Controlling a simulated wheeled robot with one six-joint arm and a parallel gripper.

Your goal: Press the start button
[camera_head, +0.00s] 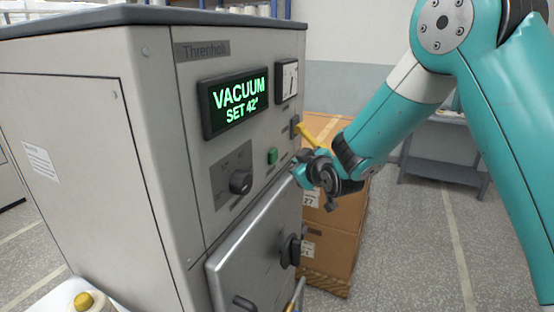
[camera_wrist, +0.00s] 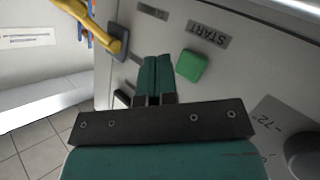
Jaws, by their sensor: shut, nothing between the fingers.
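The green start button (camera_head: 272,156) is on the front panel of the grey machine (camera_head: 150,120), right of the dial. In the wrist view the green button (camera_wrist: 192,65) sits just below the START label (camera_wrist: 209,33). My gripper (camera_wrist: 155,62) is shut with nothing between its teal fingers. Its tips are left of the button in the wrist view, and a gap shows between them and the button. In the head view my gripper (camera_head: 296,174) is near the panel, to the right of and a little below the button. I cannot tell whether the tips touch the panel.
A yellow lever (camera_head: 306,134) sticks out right of the button; it also shows in the wrist view (camera_wrist: 95,25). A dark dial (camera_head: 240,182) is left of the button. A door with a dark knob (camera_head: 290,250) is below. Cardboard boxes (camera_head: 330,235) stand behind the machine.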

